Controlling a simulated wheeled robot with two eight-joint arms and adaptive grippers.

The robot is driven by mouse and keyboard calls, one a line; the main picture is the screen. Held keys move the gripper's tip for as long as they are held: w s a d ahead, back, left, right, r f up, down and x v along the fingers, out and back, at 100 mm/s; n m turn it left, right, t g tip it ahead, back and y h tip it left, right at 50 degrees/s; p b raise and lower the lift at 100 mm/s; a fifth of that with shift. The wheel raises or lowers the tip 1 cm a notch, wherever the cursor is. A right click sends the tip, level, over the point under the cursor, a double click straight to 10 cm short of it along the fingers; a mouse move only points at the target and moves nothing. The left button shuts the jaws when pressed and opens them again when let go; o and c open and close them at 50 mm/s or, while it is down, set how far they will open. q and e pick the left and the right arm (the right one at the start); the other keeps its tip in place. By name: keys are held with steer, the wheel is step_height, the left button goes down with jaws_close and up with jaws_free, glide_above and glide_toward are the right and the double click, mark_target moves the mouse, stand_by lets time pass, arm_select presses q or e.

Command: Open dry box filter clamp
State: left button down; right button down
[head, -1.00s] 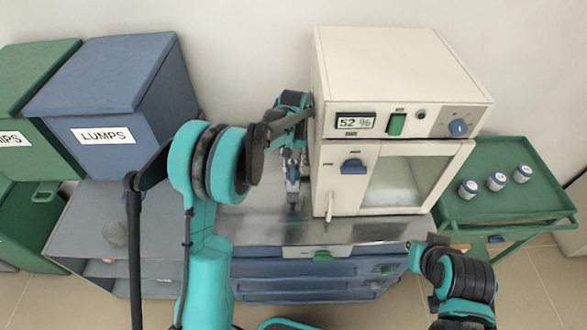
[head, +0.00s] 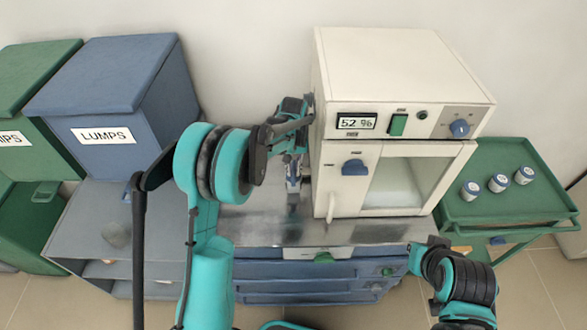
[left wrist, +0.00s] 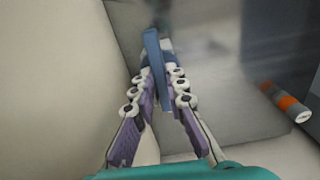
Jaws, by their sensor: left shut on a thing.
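The white dry box (head: 400,75) stands on the metal bench top, its display reading about 52 %. My left gripper (head: 293,190) is beside the box's left side, pointing down. In the left wrist view my left gripper (left wrist: 164,78) is shut on a blue bar-like piece (left wrist: 152,48), which looks like the filter clamp. The bar stands out beyond the fingertips, close to the cream wall of the box. The filter behind it cannot be made out. In the head view my arm and gripper hide most of the clamp area.
A blue LUMPS bin (head: 110,90) and a green bin (head: 25,85) stand at left. A green trolley (head: 520,205) with several small jars is at right. The bench top (head: 330,232) is clear in front of the box. An orange-banded cylinder (left wrist: 287,102) lies off to the right.

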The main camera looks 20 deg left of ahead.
arm_select(q)
steer(key=m, duration=0.4)
steer(key=shift+m, duration=0.4)
steer(key=m, duration=0.4)
steer(key=shift+m, duration=0.3)
steer(key=m, duration=0.4)
steer(key=shift+m+b, duration=0.3)
steer(key=shift+m, duration=1.8)
steer(key=c, duration=1.5)
jaws_free()
steer(key=shift+c, duration=0.2)
steer(key=shift+r, duration=0.1)
